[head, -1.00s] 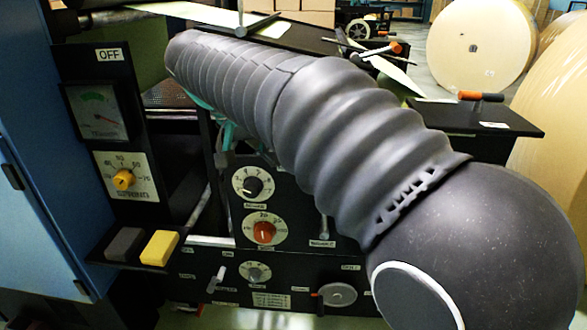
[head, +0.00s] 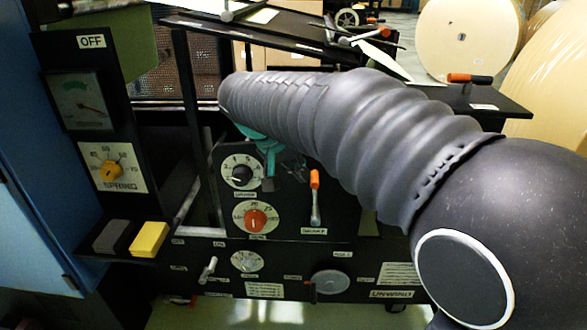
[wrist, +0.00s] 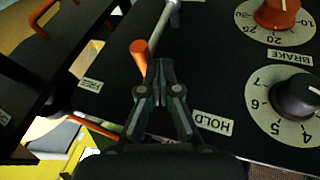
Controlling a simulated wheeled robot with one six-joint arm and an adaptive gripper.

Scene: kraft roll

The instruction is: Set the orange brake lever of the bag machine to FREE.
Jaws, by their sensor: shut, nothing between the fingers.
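The brake lever, with an orange grip (wrist: 140,54) and a silver shaft, shows in the wrist view, which sees the panel upside down. In the head view the lever (head: 315,190) stands nearly upright, grip up. A HOLD label (wrist: 213,123) lies on one side of the grip; a label that seems to read FREE (wrist: 89,84) lies on the other. My gripper (wrist: 160,66) is shut and empty, its tips close beside the grip on the HOLD side. I cannot tell whether they touch. In the head view my arm mostly hides the gripper.
A black-knob dial (head: 240,174) and an orange-knob dial (head: 255,218) sit left of the lever. A lower panel holds a small silver lever (head: 208,269) and a grey disc (head: 331,282). Another orange-handled lever (head: 470,79) stands on a ledge at right.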

